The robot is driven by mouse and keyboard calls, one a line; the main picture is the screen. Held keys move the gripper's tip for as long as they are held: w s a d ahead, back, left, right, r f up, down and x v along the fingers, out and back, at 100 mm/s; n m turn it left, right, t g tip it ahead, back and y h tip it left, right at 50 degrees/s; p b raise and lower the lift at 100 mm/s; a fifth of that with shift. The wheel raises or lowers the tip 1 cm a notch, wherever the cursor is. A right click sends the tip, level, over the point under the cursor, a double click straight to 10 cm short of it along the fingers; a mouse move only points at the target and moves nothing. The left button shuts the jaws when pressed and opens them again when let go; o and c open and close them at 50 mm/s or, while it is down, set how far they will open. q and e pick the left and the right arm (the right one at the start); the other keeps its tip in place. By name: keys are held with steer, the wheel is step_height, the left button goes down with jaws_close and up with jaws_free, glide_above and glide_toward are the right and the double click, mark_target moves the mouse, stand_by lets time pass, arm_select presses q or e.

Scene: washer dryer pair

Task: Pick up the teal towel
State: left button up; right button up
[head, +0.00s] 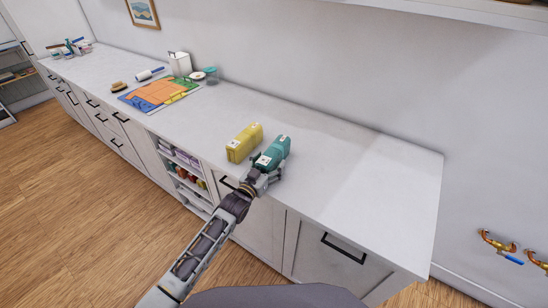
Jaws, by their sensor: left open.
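The teal towel (278,149) is a folded, rounded bundle with a small white label, lying on the white counter near its front edge. A similar yellow bundle (244,143) stands just to its left. My left gripper (266,167) is open at the near end of the teal towel, its fingers overlapping the towel's near edge in the picture. I cannot tell whether the fingers touch it. My right gripper does not show.
The counter (370,185) is clear to the right of the towel. A colourful mat (160,93), a white box (180,64) and small items lie farther left. Below are drawers and open shelves (181,172). A wall stands behind; brass pipes (497,241) are at right.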

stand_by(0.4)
arm_select(q)
steer(key=c, duration=1.2)
